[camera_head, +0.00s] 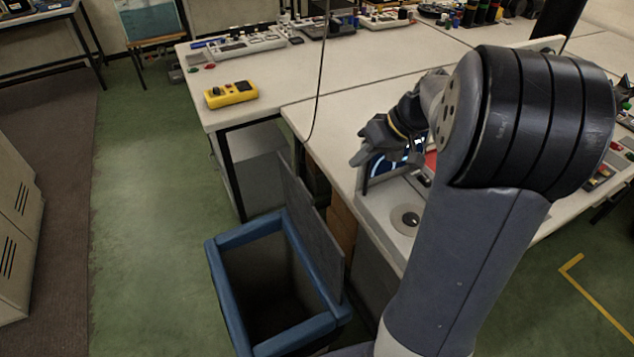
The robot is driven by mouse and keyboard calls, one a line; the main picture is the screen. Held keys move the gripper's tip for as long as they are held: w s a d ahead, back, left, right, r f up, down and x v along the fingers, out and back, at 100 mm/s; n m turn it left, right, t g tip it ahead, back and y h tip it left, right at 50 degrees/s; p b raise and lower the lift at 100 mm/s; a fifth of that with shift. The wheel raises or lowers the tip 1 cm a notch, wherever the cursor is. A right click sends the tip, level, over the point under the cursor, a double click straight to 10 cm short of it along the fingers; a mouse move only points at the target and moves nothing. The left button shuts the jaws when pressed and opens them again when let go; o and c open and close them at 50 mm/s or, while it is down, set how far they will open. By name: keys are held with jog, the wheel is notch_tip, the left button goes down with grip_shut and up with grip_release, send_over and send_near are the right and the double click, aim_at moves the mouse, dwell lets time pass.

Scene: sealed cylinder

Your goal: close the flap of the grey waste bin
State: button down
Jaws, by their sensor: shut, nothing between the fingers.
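The waste bin (228,298) stands on the floor at bottom centre, left of the table. It has a blue rim and a dark, open mouth; I cannot make out anything inside. Its grey flap (312,228) stands up, tilted, along the bin's right side, next to the table edge. My gripper (358,159) is above the near table, up and to the right of the flap and apart from it. It is shut and holds nothing. My arm hides part of the table and the area right of the bin.
A white device with a round dark-centred disc (405,219) and a lit screen is on the near table (312,118), beneath my gripper. A yellow handheld device (231,94) lies on the far table. A thin cable hangs near the flap. Green floor left of the bin is clear.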

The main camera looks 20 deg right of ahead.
jog(key=w+a+f+p, duration=0.2)
jog(key=a+f, duration=0.6)
jog(key=shift+w+a, duration=0.3)
jog(key=shift+w, duration=0.05)
jog(key=shift+a, duration=0.1)
